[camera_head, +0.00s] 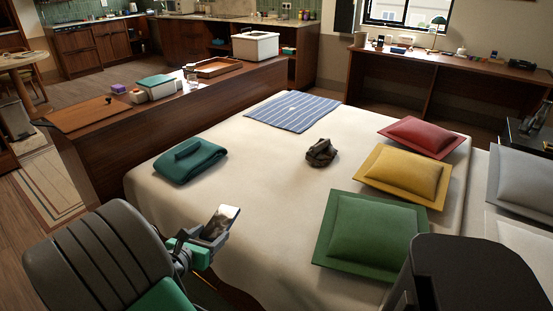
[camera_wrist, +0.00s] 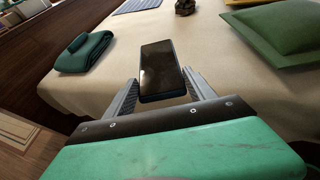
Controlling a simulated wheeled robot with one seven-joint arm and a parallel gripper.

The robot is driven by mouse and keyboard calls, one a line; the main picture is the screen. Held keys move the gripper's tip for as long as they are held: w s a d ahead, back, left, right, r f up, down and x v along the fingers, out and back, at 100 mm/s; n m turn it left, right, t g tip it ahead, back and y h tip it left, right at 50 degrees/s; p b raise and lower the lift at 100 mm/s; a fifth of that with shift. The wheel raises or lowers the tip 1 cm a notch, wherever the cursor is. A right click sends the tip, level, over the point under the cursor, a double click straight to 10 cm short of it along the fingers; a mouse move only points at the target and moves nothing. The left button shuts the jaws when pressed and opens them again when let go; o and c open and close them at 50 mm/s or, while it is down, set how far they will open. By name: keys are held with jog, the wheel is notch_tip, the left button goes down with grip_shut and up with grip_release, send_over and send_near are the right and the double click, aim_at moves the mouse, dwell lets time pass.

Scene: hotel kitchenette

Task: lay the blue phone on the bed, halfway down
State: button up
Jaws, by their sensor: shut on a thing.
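My gripper (camera_wrist: 163,98) is shut on a phone (camera_wrist: 160,68) with a dark, glossy screen and a thin dark blue edge. The phone sticks out past the fingertips, screen facing the wrist camera. In the head view the phone (camera_head: 220,222) is tilted and catches the light, held beside the near left edge of the bed. The bed (camera_head: 262,182) has a cream cover, and its middle is largely bare. The phone is apart from the cover as far as I can tell.
On the bed are a folded teal cloth (camera_head: 189,160), a striped blue cloth (camera_head: 293,111), a dark crumpled item (camera_head: 321,152), and red (camera_head: 420,136), yellow (camera_head: 403,176) and green (camera_head: 372,229) pillows. A wooden cabinet (camera_head: 150,122) runs along the bed's far left side.

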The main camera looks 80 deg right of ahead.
jog(key=s+d+m+g+y, duration=0.1)
jog(key=s+d+m+g, duration=0.3)
jog(key=s, duration=0.8)
jog(key=b, duration=0.6)
send_over(259, 234)
jog(key=f, duration=1)
jog(key=shift+s+a, duration=0.1)
jog(key=shift+a, duration=0.25)
jog(key=shift+n, duration=0.3)
jog(key=f+b, duration=0.1)
jog(key=f, duration=0.3)
jog(key=shift+d+b, duration=0.35)
jog(key=shift+d, duration=0.05)
jog(key=shift+r, duration=0.1)
jog(key=o, duration=1.6)
